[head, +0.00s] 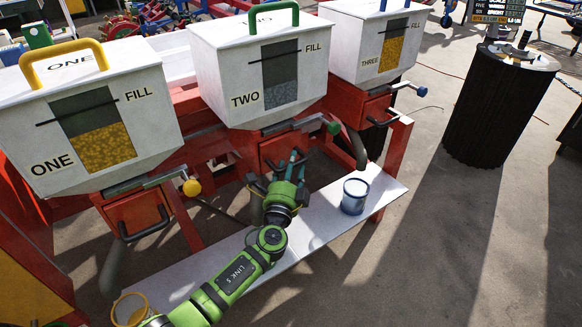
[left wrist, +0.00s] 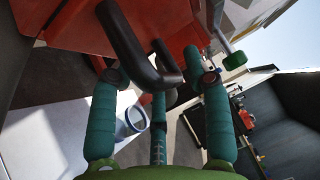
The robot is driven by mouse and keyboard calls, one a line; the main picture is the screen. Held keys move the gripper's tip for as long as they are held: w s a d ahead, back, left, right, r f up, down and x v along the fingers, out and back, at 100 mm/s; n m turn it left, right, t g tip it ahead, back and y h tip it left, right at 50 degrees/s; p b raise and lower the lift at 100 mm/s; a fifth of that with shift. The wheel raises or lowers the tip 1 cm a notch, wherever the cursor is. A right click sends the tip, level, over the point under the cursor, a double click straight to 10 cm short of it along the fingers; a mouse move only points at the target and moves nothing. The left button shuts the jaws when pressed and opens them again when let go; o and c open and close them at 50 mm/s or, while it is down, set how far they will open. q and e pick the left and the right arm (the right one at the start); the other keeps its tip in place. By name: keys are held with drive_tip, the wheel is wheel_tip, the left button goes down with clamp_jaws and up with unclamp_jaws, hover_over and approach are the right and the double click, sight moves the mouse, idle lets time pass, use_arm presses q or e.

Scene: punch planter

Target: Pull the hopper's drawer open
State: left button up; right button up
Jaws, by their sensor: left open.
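Hopper two (head: 252,78) is a white bin labelled TWO with a green top handle. Under it is a red drawer (head: 278,148), which looks closed. My left gripper (head: 292,168) is at the front of this drawer and partly hides its handle. In the left wrist view, the black bar handle (left wrist: 135,45) on the red drawer front (left wrist: 65,25) passes between the teal fingers of my left gripper (left wrist: 160,82). The fingers are spread apart around the handle; whether any finger touches it I cannot tell. My right gripper is not in view.
Hopper one (head: 88,115) and hopper three (head: 378,45) stand on either side, each with a drawer below. A white shelf (head: 325,222) runs beneath, with a blue-rimmed cup (head: 354,197) and a yellow-rimmed cup (head: 130,308). A green knob (head: 333,128) sticks out beside the drawer.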

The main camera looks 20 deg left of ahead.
use_arm(q)
clamp_jaws()
drive_tip(key=s+d+b, duration=0.2)
drive_tip(key=s+d, duration=0.9)
drive_tip(key=d, duration=0.3)
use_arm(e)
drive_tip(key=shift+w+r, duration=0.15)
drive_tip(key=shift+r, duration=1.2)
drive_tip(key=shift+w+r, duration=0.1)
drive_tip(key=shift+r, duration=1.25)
use_arm(q)
drive_tip(key=shift+w, duration=0.1)
unclamp_jaws()
drive_tip(key=shift+a, duration=0.1)
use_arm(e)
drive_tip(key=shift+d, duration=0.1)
